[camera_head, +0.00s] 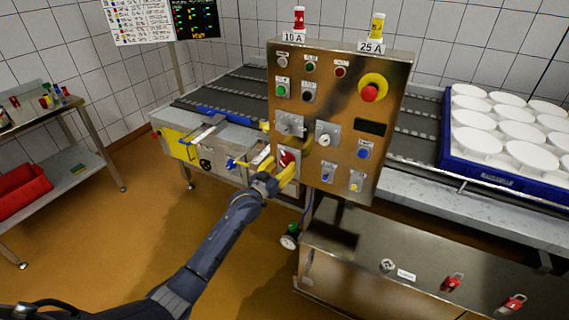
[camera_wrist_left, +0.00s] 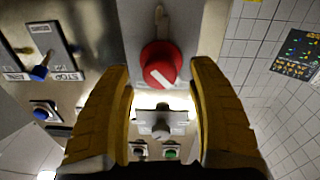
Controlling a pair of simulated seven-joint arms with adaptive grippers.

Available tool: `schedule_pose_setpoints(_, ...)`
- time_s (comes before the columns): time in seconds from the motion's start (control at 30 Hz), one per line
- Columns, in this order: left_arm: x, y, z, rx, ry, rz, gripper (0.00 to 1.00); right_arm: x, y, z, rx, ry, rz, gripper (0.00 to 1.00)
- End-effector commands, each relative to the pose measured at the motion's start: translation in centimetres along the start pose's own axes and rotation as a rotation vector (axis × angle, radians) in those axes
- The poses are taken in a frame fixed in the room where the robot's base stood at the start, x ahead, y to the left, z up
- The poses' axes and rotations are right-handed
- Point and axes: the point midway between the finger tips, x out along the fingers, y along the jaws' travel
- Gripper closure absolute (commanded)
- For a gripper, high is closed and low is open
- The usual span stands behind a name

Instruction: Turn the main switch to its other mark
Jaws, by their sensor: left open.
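The main switch is a red round knob (camera_head: 287,157) on a grey plate, low on the left side of the steel control panel (camera_head: 340,75). In the left wrist view the red knob (camera_wrist_left: 161,58) shows a white line on its face, lying at a slant. My left gripper (camera_head: 284,174) is at the panel in front of the knob. In the left wrist view its yellow fingers (camera_wrist_left: 161,72) are open, one on each side of the knob, with gaps visible. Whether the fingertips reach past the knob's face I cannot tell. My right gripper is not in view.
Above the switch are a grey lever plate (camera_head: 290,125), several buttons and a red emergency stop (camera_head: 371,91). Key switches (camera_head: 356,181) sit lower right. A blue crate of white moulds (camera_head: 447,150) stands right.

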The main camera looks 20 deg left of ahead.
Motion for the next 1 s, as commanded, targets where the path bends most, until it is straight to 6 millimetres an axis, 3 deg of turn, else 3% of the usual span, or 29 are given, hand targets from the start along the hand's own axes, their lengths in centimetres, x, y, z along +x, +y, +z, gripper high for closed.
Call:
schedule_pose_setpoints(0.23, 1.8, 0.0, 0.0, -0.001, 0.000, 0.000, 0.41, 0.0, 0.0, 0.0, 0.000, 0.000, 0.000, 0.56)
schedule_pose_setpoints(0.67, 2.2, 0.0, 0.0, 0.000, 0.000, 0.000, 0.41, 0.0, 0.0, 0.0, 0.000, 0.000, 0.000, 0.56)
schedule_pose_setpoints(1.0, 2.1, 0.0, 0.0, 0.000, 0.000, 0.000, 0.77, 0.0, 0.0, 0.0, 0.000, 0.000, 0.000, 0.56)
